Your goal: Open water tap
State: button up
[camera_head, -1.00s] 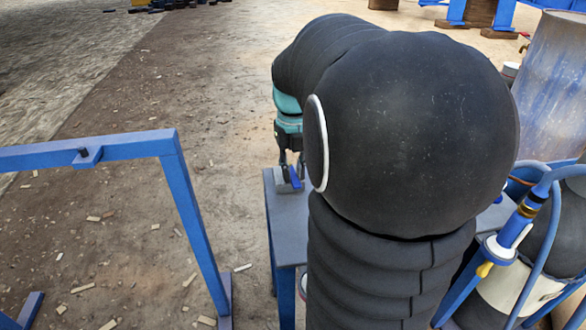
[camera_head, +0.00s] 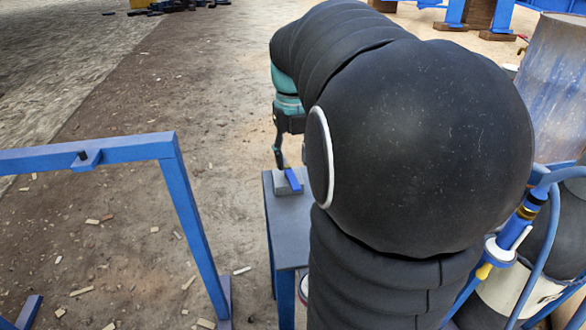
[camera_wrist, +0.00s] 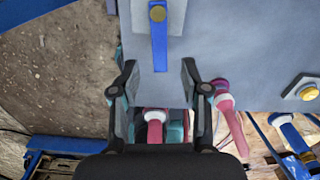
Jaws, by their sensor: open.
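A blue lever handle (camera_head: 293,180) sits on a small grey block (camera_head: 282,187) on the grey table at the middle. In the wrist view the blue lever (camera_wrist: 159,45) runs straight down from a brass-coloured bolt on a light grey block. My gripper (camera_wrist: 160,72) is open and empty, with one finger on each side of the lever's free end, apart from it in the picture. How far the fingertips are above the lever is unclear. In the head view my gripper (camera_head: 280,162) shows beside the lever, partly hidden by my arm.
The grey table (camera_head: 288,236) stands on blue legs. A blue frame (camera_head: 185,205) stands at left. A pink-and-white handle (camera_wrist: 228,115) and a second brass bolt (camera_wrist: 308,92) lie right in the wrist view. Blue piping (camera_head: 535,200) is at right. Open dirt ground lies beyond.

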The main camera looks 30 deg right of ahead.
aim_at(293, 179)
notch_tip(293, 179, up, 8)
jog(key=shift+f, duration=0.2)
